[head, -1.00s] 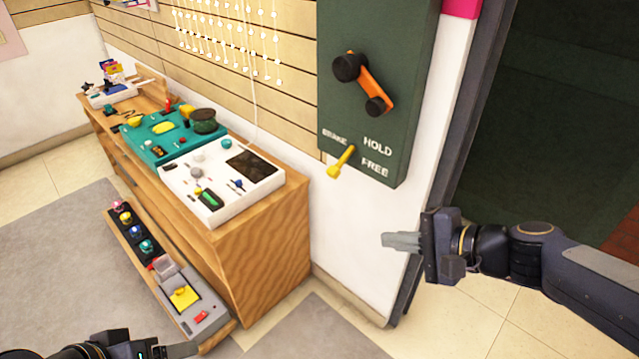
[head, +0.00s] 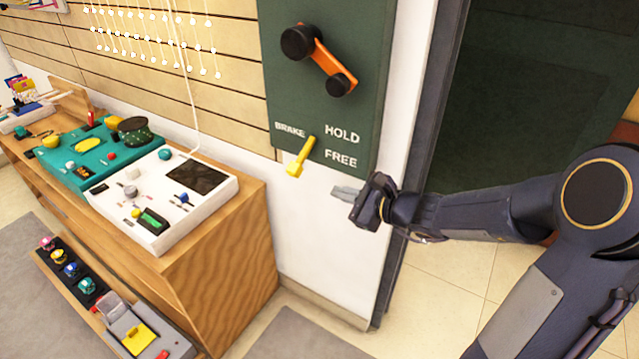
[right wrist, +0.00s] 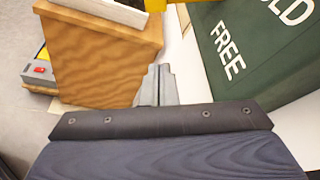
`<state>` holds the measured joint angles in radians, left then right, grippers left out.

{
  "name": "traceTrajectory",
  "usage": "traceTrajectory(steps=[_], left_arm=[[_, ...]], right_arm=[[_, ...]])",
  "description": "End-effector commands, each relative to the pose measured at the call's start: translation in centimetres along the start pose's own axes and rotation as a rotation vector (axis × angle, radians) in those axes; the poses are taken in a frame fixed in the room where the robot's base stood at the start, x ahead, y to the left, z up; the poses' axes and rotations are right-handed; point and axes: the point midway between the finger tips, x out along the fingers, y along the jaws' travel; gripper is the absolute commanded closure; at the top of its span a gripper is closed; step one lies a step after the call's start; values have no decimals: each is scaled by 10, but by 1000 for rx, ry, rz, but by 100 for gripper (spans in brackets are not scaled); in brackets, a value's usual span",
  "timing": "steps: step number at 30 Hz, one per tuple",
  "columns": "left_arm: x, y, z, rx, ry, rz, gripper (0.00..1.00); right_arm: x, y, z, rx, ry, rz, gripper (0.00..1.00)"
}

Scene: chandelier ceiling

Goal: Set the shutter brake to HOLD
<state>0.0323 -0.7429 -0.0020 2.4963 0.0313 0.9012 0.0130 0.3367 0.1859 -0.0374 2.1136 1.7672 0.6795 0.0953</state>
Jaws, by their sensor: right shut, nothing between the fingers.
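The yellow brake lever (head: 301,157) sticks out from the lower part of the green wall panel (head: 322,60), its free end pointing down and to the left. The words BRAKE, HOLD (head: 342,134) and FREE (head: 341,158) are printed beside it. My right gripper (head: 343,192) is shut and empty, below and to the right of the lever and apart from it. In the right wrist view its closed fingertips (right wrist: 158,84) show with part of the yellow lever (right wrist: 197,14) at the top edge. My left gripper is out of view.
An orange crank (head: 325,66) with black knobs is on the panel above the lever. A wooden cabinet (head: 222,275) with white and teal control boards stands at the left. A dark doorway (head: 540,90) is at the right. The air before the panel is clear.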

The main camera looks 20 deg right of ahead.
Motion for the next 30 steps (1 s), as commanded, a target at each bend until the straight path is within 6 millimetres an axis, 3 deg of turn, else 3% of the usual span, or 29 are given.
traceTrajectory(steps=[15,18,21,30], left_arm=[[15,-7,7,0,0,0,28],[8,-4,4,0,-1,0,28],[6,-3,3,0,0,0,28],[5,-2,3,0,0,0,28]], right_arm=[[100,2,-1,0,-2,4,100],[88,-1,21,-3,-4,0,100],[85,0,31,-2,-2,1,100],[82,1,38,-1,0,1,100]])
